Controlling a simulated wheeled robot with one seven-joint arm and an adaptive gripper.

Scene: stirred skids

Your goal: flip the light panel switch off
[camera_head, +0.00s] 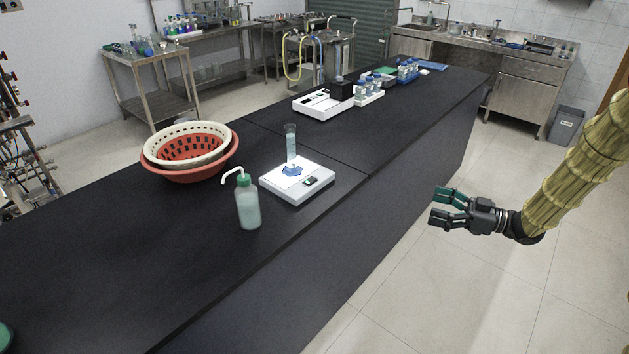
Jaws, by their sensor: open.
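My gripper (438,206) is at the right of the head view, over the pale tiled floor beyond the right edge of the black bench. Its dark green fingers point left and are spread apart, with nothing between them. I cannot make out a light panel switch anywhere in this view.
A long black bench (90,270) runs from lower left to upper right. On it stand stacked baskets (208,166), a wash bottle (248,204), a white scale (325,170) with a cylinder (291,143), and another white device (318,105). The floor (470,290) right of the bench is clear.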

